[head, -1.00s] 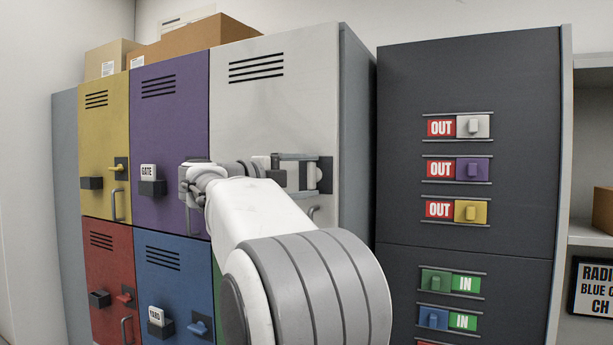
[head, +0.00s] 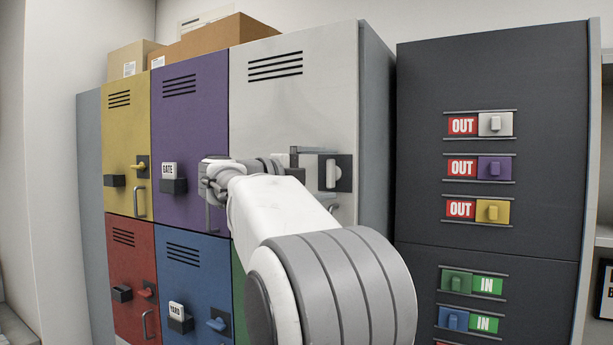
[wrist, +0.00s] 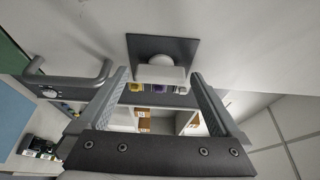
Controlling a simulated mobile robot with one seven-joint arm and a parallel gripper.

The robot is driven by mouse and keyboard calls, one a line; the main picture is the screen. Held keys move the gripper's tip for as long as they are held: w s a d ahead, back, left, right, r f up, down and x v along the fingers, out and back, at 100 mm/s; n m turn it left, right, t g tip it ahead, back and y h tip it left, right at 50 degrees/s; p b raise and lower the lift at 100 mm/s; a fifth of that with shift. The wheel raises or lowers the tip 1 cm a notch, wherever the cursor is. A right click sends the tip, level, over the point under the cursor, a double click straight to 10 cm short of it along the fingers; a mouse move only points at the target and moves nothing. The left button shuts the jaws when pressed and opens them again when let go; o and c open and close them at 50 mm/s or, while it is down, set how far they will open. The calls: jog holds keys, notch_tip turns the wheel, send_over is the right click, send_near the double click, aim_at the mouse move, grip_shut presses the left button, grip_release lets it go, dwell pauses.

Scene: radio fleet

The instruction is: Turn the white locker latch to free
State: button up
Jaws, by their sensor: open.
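The white locker (head: 300,105) is the pale upper door right of the purple one in the head view. Its latch (head: 331,174) is a white lever on a dark square plate, standing upright. In the wrist view the latch lever (wrist: 160,74) lies across the picture, below its round hub. My gripper (wrist: 158,80) is open and empty, one finger to each side of the lever, with visible gaps.
A grey door handle (wrist: 75,78) is close to the left finger in the wrist view. Purple (head: 190,110), yellow (head: 127,195), red and blue lockers are to the left. A dark tag board (head: 490,75) stands right, its white tag (head: 495,124) beside OUT.

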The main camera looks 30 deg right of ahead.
jog(key=s+a+b, duration=0.1)
jog(key=s+a, duration=0.1)
jog(key=a, duration=1.5)
jog(key=shift+s+b, duration=0.2)
jog(key=shift+b, duration=0.2)
